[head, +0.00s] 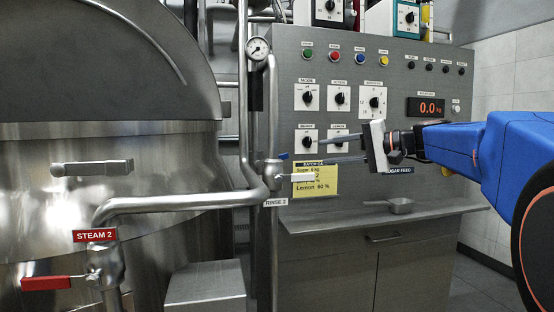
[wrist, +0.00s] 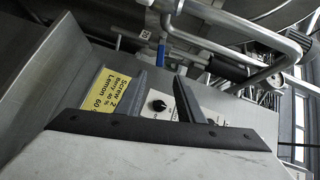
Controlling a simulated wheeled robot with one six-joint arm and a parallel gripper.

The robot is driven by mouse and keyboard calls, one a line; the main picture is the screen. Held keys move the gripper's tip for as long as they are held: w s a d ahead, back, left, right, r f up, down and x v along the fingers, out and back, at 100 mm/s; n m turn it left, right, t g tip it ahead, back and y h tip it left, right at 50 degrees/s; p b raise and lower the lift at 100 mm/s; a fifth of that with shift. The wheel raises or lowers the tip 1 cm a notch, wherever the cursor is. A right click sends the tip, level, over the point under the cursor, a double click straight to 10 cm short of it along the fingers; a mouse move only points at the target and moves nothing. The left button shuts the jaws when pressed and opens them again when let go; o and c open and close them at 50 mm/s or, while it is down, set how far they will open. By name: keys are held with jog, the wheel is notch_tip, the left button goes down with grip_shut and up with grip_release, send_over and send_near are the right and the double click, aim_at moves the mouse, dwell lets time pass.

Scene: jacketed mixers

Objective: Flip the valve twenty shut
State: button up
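A blue handle (wrist: 161,54) shows among the pipes in the wrist view. The STEAM 2 valve (head: 105,266) at lower left has a red handle (head: 46,283) pointing left, roughly level. My gripper (head: 320,152) is in front of the panel, fingers pointing left toward the RINSE 2 valve. In the wrist view its fingers (wrist: 160,77) are apart with nothing between them.
A large steel mixer (head: 120,165) fills the left. The control panel (head: 290,90) carries knobs, coloured buttons and a yellow recipe note (head: 322,188). A bent steel pipe (head: 170,202) crosses in front of the mixer.

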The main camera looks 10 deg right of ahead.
aim_at(284, 157)
jog(key=x, duration=1.7)
jog(key=shift+f, duration=0.1)
grip_shut()
